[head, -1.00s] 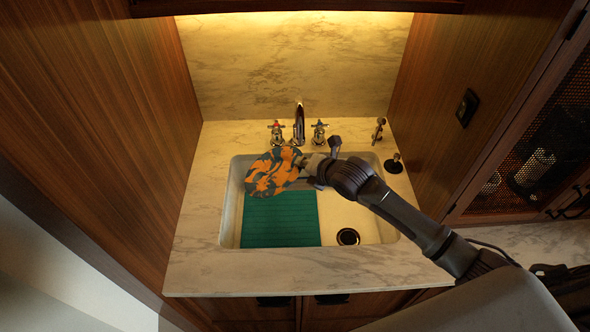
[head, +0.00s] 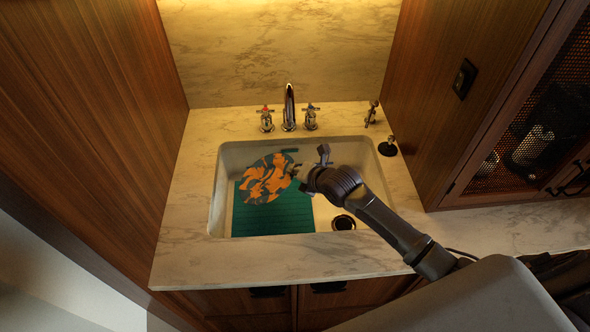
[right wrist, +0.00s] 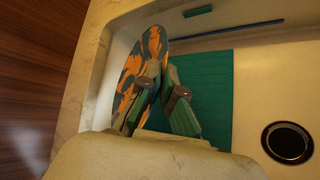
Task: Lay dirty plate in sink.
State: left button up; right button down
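The dirty plate (head: 262,184), dark blue-grey with orange smears, is inside the sink (head: 217,205), over the left part and partly covering the green mat (head: 270,222). In the right wrist view the plate (right wrist: 127,75) looks tilted and nearly edge-on. My right gripper (head: 304,180) is at the plate's right rim. Its fingers (right wrist: 164,82) are close together with the rim between them, one finger covering part of the plate's face. Whether the plate's lower edge touches the mat is hidden. My left gripper is out of view.
The faucet (head: 289,110) and its cross handles stand behind the sink. The drain (head: 343,222) is right of the mat. A small teal bar (right wrist: 198,12) shows in the right wrist view. Wooden walls (head: 85,110) close in both sides.

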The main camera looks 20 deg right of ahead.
jog(key=shift+w+f+b, duration=0.1)
jog(key=shift+f+b, duration=5)
jog(key=shift+f, duration=1.3)
jog(key=c, duration=1.2)
grip_release()
jog(key=shift+c, duration=0.2)
notch_tip(320, 180, up, 10)
jog(key=shift+r, duration=0.1)
